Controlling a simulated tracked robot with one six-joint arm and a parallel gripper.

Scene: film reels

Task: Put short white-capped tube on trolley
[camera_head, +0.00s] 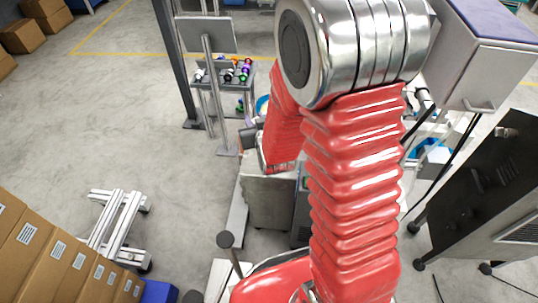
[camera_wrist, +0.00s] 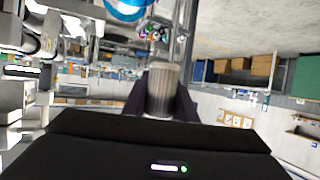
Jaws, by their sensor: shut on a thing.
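My gripper (camera_wrist: 161,97) is in the wrist view, its two dark fingers shut on a short grey, ribbed tube (camera_wrist: 162,84) between them. In the head view my red-sleeved arm covers much of the middle, and the gripper cannot be made out clearly there. The trolley (camera_head: 212,88) stands beyond the arm, left of centre, with several coloured tubes (camera_head: 234,70) on its top shelf and more lower down. Coloured items also show small at the top of the wrist view.
A grey panel on a stand (camera_head: 207,36) rises in front of the trolley. A grey machine cabinet (camera_head: 270,200) is beside my arm. Cardboard boxes (camera_head: 55,258) and a pale metal frame (camera_head: 118,222) are at lower left. The floor left of the trolley is clear.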

